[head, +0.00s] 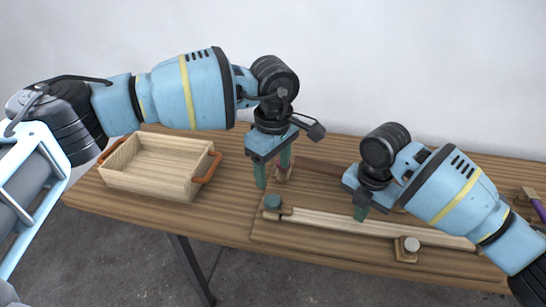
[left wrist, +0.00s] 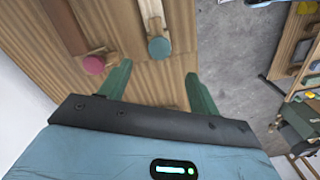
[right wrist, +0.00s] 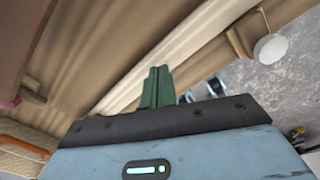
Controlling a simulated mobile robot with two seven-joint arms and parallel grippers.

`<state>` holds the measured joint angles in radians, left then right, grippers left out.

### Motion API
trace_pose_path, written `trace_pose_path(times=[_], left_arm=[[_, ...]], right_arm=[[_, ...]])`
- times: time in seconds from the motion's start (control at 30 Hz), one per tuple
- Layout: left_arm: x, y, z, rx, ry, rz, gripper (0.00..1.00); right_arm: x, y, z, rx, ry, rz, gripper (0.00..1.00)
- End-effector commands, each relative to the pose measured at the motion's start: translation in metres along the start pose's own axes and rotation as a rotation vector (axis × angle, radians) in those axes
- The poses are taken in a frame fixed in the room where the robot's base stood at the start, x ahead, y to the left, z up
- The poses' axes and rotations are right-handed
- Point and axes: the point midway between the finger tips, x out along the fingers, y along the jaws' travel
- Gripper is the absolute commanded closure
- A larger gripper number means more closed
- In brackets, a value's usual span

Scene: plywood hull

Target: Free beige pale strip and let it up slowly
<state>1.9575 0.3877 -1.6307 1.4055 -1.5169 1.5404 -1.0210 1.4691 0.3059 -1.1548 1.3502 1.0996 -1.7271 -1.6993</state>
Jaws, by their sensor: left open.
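The beige pale strip (head: 335,222) lies along the front of the table, and its end shows in the left wrist view (left wrist: 151,12). A teal-knobbed clamp (head: 272,201) is at its left end; the teal knob shows in the left wrist view (left wrist: 159,48). A white-knobbed clamp (head: 411,244) sits along it further right, also in the right wrist view (right wrist: 270,47). My left gripper (head: 274,174) is open and empty, behind the teal knob and apart from it. My right gripper (right wrist: 158,72) has its fingers together over the pale strip; whether they touch it is unclear.
A dark brown strip (head: 322,168) lies behind, with a pink-knobbed clamp at its left end, whose knob shows in the left wrist view (left wrist: 94,64). A wooden tray (head: 150,182) with orange handles stands on the left. A purple-handled tool (head: 539,209) lies at the far right.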

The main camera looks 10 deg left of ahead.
Motion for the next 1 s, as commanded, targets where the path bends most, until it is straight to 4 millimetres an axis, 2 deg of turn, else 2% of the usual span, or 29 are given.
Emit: trace_pose_path(times=[0.3,0.5,0.7,1.0], left_arm=[[0.055,0.000,0.000,-0.002,-0.001,-0.002,0.37],[0.081,0.000,0.000,-0.001,-0.001,-0.001,0.37],[0.093,0.000,0.000,-0.001,-0.001,0.000,0.37],[0.095,0.000,0.000,-0.001,0.000,0.001,0.37]], right_arm=[[0.000,0.000,0.000,0.000,0.000,0.000,1.00],[0.000,0.000,0.000,0.000,0.000,0.000,1.00],[0.000,0.000,0.000,0.000,0.000,0.000,1.00],[0.000,0.000,0.000,0.000,0.000,0.000,1.00]])
